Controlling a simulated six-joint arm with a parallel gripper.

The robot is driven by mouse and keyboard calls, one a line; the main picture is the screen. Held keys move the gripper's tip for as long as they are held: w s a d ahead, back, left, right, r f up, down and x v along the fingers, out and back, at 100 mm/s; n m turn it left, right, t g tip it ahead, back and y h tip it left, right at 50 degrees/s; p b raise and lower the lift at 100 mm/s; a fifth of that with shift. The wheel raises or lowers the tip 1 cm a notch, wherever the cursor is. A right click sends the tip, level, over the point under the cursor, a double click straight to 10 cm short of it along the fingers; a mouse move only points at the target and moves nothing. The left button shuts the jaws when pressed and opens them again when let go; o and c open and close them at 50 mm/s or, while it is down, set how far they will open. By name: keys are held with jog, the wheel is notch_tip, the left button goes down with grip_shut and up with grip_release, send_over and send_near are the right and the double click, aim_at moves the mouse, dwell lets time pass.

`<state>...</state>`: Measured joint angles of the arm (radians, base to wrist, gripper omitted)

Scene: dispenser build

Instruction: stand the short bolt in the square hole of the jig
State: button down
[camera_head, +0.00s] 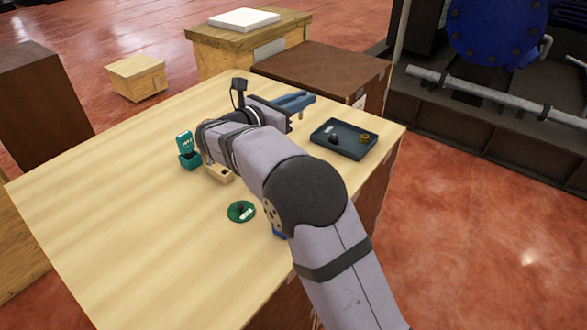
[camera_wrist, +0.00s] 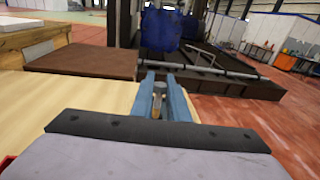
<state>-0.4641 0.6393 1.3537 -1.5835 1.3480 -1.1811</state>
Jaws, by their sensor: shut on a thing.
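My gripper (camera_head: 297,102) has blue fingers and is above the far part of the table, left of the dark tray. In the wrist view my gripper (camera_wrist: 160,80) is shut on a small brass-coloured piece (camera_wrist: 157,101), apparently the short bolt. Its lower end shows under the fingers in the head view (camera_head: 300,115); its full shape is hidden. The jig seems to be the pale wooden block (camera_head: 217,174) left of my arm, with a dark opening in its top. My arm partly covers it, so the hole's shape cannot be told. The gripper is well apart from it.
A dark tray (camera_head: 359,153) at the right holds a black piece (camera_head: 334,139) and a brass piece (camera_head: 365,138). A green box with an upright lid (camera_head: 188,155) stands beside the block. A green round dish (camera_head: 233,216) holds a dark piece. The table's left half is clear.

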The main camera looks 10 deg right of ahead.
jog(key=shift+s+a+f+m+g+h+b, duration=0.35)
jog(key=shift+s+a+f+m+g+h, duration=0.45)
jog(key=shift+s+a+f+m+h, duration=0.35)
jog(key=shift+w+d+f+p, duration=0.1)
jog(key=shift+f+p, duration=0.65)
jog(key=shift+f, duration=4.35)
